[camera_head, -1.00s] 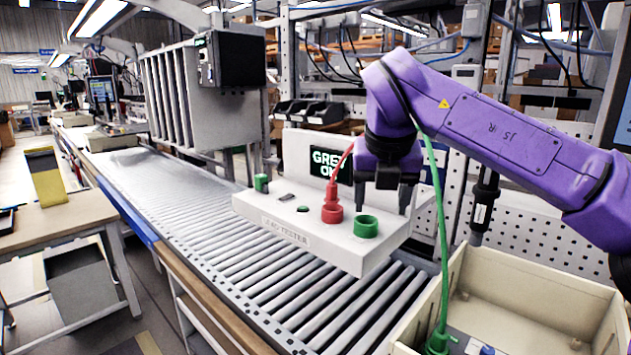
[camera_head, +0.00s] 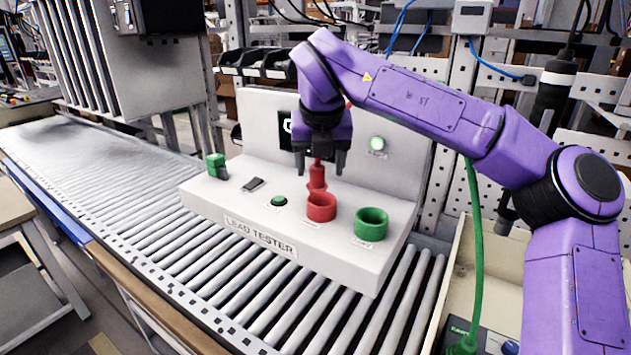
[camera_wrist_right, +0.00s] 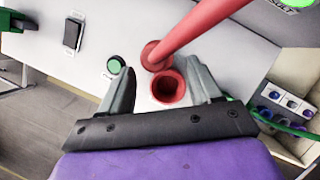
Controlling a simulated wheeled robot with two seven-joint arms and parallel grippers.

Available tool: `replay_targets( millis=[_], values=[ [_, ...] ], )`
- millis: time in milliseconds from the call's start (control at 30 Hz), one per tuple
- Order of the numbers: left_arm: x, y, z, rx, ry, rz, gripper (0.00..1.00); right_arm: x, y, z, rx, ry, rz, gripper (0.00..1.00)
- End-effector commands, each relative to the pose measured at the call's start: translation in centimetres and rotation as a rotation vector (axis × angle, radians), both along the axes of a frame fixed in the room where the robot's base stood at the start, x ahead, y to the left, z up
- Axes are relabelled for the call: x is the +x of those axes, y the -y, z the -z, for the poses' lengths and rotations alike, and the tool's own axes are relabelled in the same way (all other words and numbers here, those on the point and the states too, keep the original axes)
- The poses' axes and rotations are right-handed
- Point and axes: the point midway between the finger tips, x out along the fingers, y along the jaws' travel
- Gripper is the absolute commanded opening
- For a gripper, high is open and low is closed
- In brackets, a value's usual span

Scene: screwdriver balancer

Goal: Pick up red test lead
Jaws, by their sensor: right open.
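The red test lead (camera_head: 317,175) stands upright at the lead tester (camera_head: 235,212), just behind the red ring socket (camera_head: 321,207). In the right wrist view the red lead (camera_wrist_right: 195,28) slants in from the upper right, its end beside the red socket (camera_wrist_right: 168,87), whose dark hole is empty. My right gripper (camera_head: 320,168) is open, its fingers pointing down on either side of the lead's upper part in the head view. In the right wrist view, the open fingers flank the socket (camera_wrist_right: 158,85); I see no grip on the lead. My left gripper is out of view.
A green ring socket (camera_head: 371,224) sits right of the red one, and a green button (camera_head: 279,201) sits left. A green lamp (camera_head: 377,143) glows on the tester's back panel. A green cable (camera_head: 475,250) hangs into a beige bin (camera_head: 452,290). Conveyor rollers (camera_head: 90,160) are clear at left.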

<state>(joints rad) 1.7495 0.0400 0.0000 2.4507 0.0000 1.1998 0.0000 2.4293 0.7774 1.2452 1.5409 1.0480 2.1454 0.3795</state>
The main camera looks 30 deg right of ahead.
Motion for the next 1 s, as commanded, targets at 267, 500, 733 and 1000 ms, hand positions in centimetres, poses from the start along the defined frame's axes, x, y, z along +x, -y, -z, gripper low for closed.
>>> replay_targets(
  millis=[267,500,733,1000],
  values=[
    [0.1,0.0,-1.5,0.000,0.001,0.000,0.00,2.5,0.9,3.6,0.001,-0.002,-0.001,0.63],
    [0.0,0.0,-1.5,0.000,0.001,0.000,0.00,2.7,0.9,4.1,0.000,0.000,-0.002,0.63],
    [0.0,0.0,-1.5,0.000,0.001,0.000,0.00,2.7,0.9,4.1,0.001,-0.001,-0.002,0.05],
    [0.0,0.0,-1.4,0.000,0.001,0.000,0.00,2.7,0.9,3.9,0.000,0.000,-0.002,0.00]
  ],
)
